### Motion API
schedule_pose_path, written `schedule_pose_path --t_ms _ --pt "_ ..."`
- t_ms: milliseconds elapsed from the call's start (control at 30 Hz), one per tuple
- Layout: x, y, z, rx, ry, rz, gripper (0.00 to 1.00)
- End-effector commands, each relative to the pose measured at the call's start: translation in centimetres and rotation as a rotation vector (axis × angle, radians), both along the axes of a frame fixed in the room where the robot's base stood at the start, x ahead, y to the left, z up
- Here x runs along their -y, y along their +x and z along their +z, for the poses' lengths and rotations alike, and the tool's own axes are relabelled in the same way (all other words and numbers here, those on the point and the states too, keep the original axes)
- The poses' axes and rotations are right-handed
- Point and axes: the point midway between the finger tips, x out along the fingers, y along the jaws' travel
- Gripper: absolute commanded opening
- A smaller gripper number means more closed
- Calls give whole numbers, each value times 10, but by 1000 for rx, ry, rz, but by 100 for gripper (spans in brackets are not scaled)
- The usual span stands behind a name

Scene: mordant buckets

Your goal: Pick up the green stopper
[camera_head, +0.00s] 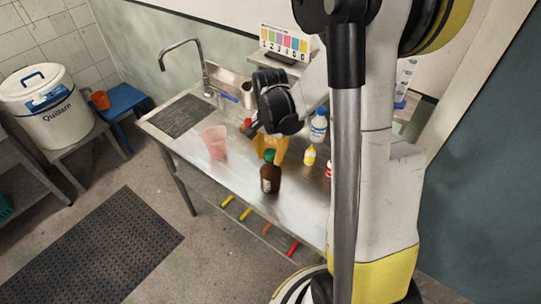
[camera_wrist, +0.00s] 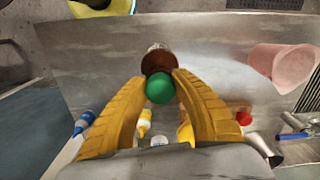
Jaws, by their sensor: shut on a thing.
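The green stopper (camera_head: 269,157) sits on the brown bottle (camera_head: 270,180), upright near the front edge of the metal bench. In the wrist view the round green stopper (camera_wrist: 160,89) lies between the yellow fingers of my gripper (camera_wrist: 161,80), with the brown bottle (camera_wrist: 160,58) just beyond it. My gripper (camera_head: 270,149) is shut on the stopper, reaching from behind the bottle in the head view. The finger contact is partly hidden there. I cannot tell whether the bottle is clear of the bench.
A pink translucent cup (camera_head: 215,142) stands left of the bottle on the metal bench (camera_head: 225,178). A yellow bottle (camera_head: 309,155) and a white-and-blue bottle (camera_head: 319,126) stand to the right. A tap (camera_head: 203,65) rises at the back. Bench between cup and bottle is clear.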

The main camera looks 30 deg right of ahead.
Motion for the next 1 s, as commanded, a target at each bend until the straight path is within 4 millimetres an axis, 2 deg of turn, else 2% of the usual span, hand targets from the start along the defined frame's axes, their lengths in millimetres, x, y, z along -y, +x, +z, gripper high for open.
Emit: schedule_pose_path --t_ms 167,300,700,800,1000 --pt "0 0 16 0 0 0 13" --pt "0 -1 41 0 0 0 13" --pt "29 -85 94 0 0 -4 13" --pt "34 -98 102 0 0 -3 13" --pt "38 -110 109 0 0 -1 13"
